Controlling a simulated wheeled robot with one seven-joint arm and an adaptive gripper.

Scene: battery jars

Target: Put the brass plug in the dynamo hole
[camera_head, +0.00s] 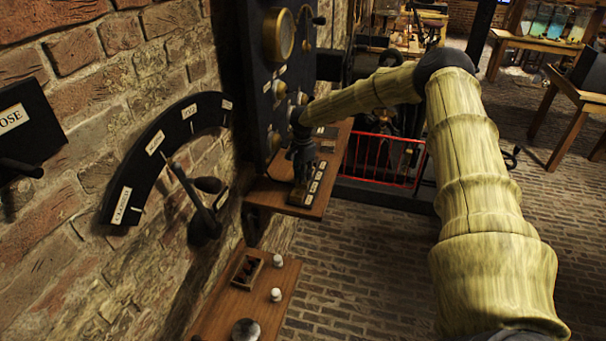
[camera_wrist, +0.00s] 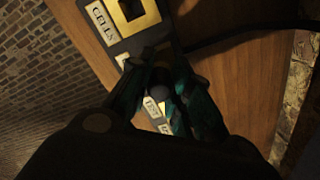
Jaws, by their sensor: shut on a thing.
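My gripper (camera_head: 301,184) is over the narrow dark plug block (camera_head: 315,186) on the wooden wall shelf. In the wrist view my gripper (camera_wrist: 163,85) has its two dark teal fingers close together around a small dark knob, which seems to be the top of the brass plug (camera_wrist: 160,91). The block (camera_wrist: 168,40) has a square brass-rimmed hole (camera_wrist: 131,10) beside a label reading CELLS, clear of the fingers. A bit of brass and smaller labels show between the fingers. The dynamo label cannot be made out, and the plug's lower end is hidden.
The shelf (camera_head: 262,193) juts from the brick wall beneath a dark switch panel (camera_head: 262,90). A wall lever with a curved scale (camera_head: 150,165) stands to the left. A lower shelf (camera_head: 215,312) holds small items. A red rail (camera_head: 385,160) is behind on the right.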

